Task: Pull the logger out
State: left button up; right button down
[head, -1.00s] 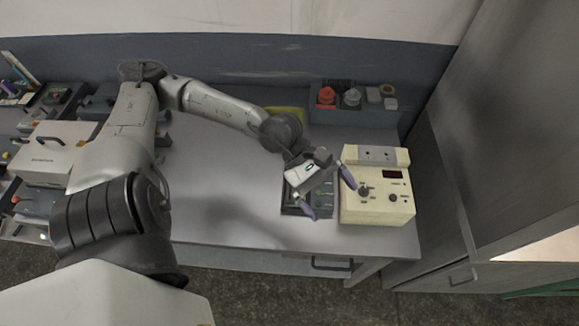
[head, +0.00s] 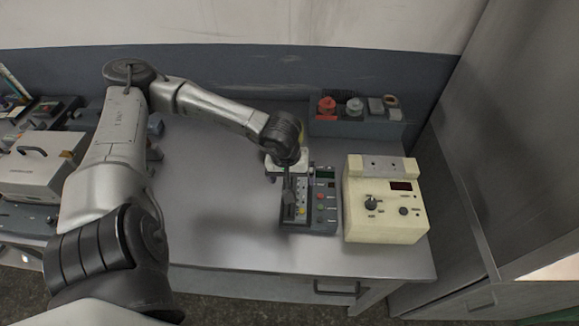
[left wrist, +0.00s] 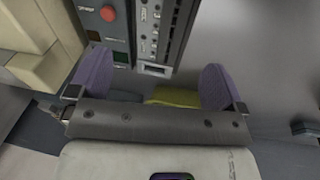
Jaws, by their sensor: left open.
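A dark rack (head: 322,228) of narrow modules stands on the bench. No readable label tells me which one is the logger. My left gripper (left wrist: 157,82) is open and empty. Its purple fingers are spread to either side of the slim module's end. In the head view it hangs over the rack's left part, partly hiding it. My right gripper is not in view.
A cream instrument box (head: 386,222) with knobs stands close to the rack's right. A grey holder (head: 352,127) with red and grey knobs stands at the back. A white case (head: 32,178) is at far left. The bench left of the rack is clear.

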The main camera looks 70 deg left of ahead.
aim_at(296, 191)
pick_arm(q)
jog(key=shift+w+f, duration=0.2)
jog(key=shift+f, duration=0.95)
jog(key=shift+w+f, duration=0.15)
jog(key=shift+f, duration=0.95)
jog(key=shift+w+f, duration=0.2)
jog(key=shift+f, duration=0.95)
jog(key=shift+c, duration=0.4)
jog(key=c, duration=1.1)
jog(key=o, duration=0.5)
jog(key=c, duration=0.4)
